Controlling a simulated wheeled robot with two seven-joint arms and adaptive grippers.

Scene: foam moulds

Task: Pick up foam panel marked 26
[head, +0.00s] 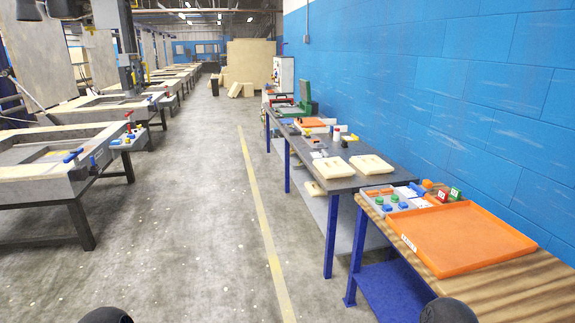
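Two cream foam panels lie flat on the dark grey tabletop at the right: a left panel (334,168) and a right panel (371,164). Another cream piece (314,188) shows lower down, at the shelf under the same table, partly hidden by the tabletop. No number can be read on any of them from here, so I cannot tell which is marked 26. Neither of my grippers is in view; only dark rounded parts, probably of my arms, show at the bottom edge.
A wooden-topped table with an orange tray (462,238) and a grey bin of small coloured parts (394,201) stands at the near right. The blue wall (450,90) runs behind the tables. Mould frames (60,150) line the left. The concrete aisle (190,220) between is clear.

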